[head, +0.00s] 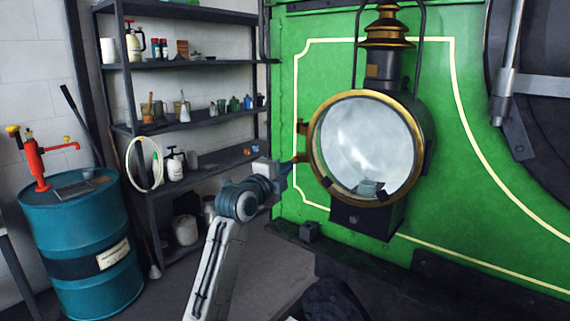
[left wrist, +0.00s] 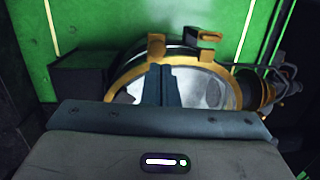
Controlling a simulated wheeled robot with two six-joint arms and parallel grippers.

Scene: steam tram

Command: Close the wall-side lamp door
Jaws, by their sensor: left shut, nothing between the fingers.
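The lamp (head: 418,120) is a large dark round housing on the green front. Its round door (head: 367,140) has a brass rim and pale glass. Brass brackets (head: 301,157) stick out at the rim's left side. The door lies close against the housing; I cannot tell whether it is fully closed. My left gripper (head: 287,170) is just left of the rim's lower left, by the lower bracket, shut and empty. In the left wrist view its fingers (left wrist: 163,88) overlap the glass and brass rim (left wrist: 122,75); contact is unclear. My right gripper is not in view.
A dark ledge (head: 340,254) runs below the lamp along the green front (head: 480,160). A shelf rack (head: 195,126) with bottles and cans stands at the left, beside a blue drum (head: 82,240) with a red pump. Grey floor shows between rack and ledge.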

